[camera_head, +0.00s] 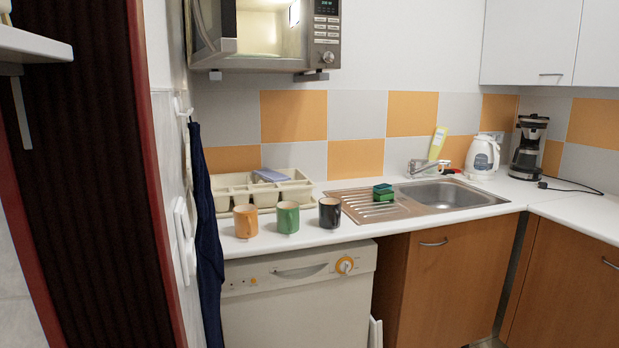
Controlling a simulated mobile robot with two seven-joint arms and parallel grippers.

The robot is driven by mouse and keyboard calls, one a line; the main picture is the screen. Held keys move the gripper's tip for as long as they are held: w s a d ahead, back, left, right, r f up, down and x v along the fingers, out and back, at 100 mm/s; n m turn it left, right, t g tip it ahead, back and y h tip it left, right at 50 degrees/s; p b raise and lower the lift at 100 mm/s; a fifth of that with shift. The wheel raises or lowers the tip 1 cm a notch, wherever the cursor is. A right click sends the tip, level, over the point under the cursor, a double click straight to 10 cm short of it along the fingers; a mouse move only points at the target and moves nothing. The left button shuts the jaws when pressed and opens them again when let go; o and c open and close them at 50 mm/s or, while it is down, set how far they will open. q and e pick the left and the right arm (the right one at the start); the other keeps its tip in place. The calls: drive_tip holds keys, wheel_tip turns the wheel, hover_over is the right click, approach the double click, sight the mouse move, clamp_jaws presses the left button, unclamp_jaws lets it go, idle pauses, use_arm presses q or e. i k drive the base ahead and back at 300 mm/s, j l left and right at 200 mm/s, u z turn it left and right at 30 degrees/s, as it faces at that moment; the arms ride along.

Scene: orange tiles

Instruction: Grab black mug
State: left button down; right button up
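The black mug (329,214) stands upright on the white counter, near its front edge, at the right end of a row of mugs. A green mug (287,218) stands to its left, and an orange mug (245,221) stands further left. Small gaps separate the mugs. The black mug's dark outer wall and pale rim show; I cannot make out its handle. Neither of my grippers shows in the head view.
A cream dish rack (236,198) sits behind the mugs. The steel sink (440,194) with its drainer and green sponges (383,193) lies to the right. A microwave (265,37) hangs above. A dishwasher (298,302) stands below the mugs. A dark blue cloth (207,225) hangs at left.

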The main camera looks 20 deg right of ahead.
sight(330, 208)
drive_tip(key=l, duration=0.9)
drive_tip(key=i+l, duration=0.15)
drive_tip(key=l, duration=0.25)
drive_tip(key=i+l, duration=0.2)
drive_tip(key=l, duration=0.2)
drive_tip(key=i+l, duration=0.6)
drive_tip(key=l+u, duration=0.05)
